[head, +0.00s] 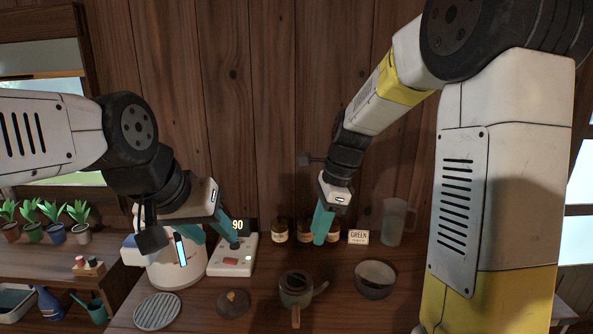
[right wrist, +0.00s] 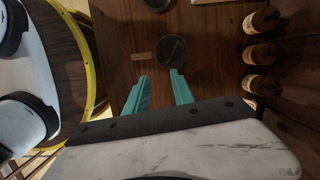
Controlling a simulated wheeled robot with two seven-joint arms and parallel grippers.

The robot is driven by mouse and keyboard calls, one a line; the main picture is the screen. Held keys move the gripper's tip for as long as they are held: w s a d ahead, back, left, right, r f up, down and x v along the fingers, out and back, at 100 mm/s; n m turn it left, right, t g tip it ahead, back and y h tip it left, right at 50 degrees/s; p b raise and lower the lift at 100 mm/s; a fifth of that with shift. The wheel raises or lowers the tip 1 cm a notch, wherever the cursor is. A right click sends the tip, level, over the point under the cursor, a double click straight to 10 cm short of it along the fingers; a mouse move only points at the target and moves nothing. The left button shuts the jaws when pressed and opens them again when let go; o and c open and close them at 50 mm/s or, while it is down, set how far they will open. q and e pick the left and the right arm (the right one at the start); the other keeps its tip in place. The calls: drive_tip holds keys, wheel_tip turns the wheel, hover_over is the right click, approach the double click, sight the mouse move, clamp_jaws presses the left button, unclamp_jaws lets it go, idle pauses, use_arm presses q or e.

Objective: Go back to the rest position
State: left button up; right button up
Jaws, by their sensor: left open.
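My left gripper (head: 214,236) is open, its teal fingers spread above the white kettle (head: 165,270) and the white control base with a "90" display (head: 226,262). I cannot tell whether a finger touches either. My right gripper (head: 322,225) points down over the counter, in front of the amber bottles (head: 280,232). In the right wrist view its two teal fingers (right wrist: 160,84) stand apart with nothing between them. A dark round vessel (right wrist: 173,50) lies beyond the fingertips there.
On the wooden counter are a dark teapot (head: 296,288), a bowl (head: 375,283), a round lid (head: 233,303), a slatted round tray (head: 157,312), a glass pitcher (head: 395,224) and a "GREEN" card (head: 358,237). Potted plants (head: 53,234) stand left. A plank wall (head: 270,110) closes the back.

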drive_tip(key=s+d+r+n+t, duration=0.3)
drive_tip(key=s+d+r+n, duration=0.1)
drive_tip(key=s+n, duration=0.4)
drive_tip(key=s+d+r+n+t, duration=0.3)
drive_tip(key=s+r+n, duration=0.3)
drive_tip(key=s+n, duration=0.2)
drive_tip(key=shift+s+d+n+h, duration=0.15)
drive_tip(key=shift+d+n+h, duration=0.25)
drive_tip(key=shift+d+n, duration=0.4)
